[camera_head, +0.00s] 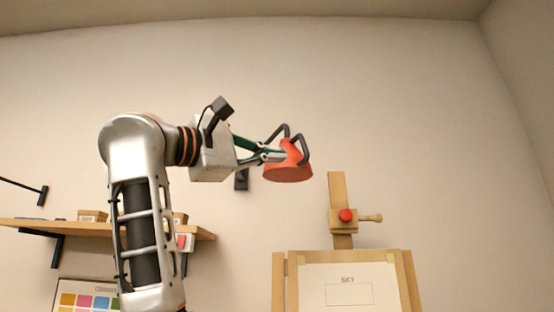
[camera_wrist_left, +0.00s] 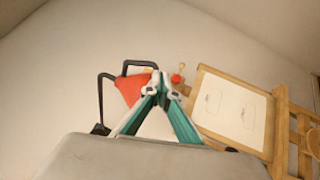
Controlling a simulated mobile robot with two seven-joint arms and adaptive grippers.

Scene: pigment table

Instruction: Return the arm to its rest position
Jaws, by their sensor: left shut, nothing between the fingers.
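My left arm rises from the lower left of the head view, with its left gripper (camera_head: 272,154) high up and pointing right. The gripper's fingers are shut, and their tips also show in the wrist view (camera_wrist_left: 158,82). I see nothing held between them. In the head view the fingertips overlap an orange-red lamp shade (camera_head: 289,168). The lamp (camera_wrist_left: 128,88) lies behind the fingers in the wrist view; I cannot tell whether they touch. My right gripper is in neither view.
The lamp's black bracket (camera_head: 242,180) is on the wall. A wooden easel (camera_head: 278,285) with a pale sheet (camera_head: 349,275) stands at the right. A wooden shelf (camera_head: 85,229) with small boxes is at the left, above a colour chart (camera_head: 83,300). The upper right is bare wall.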

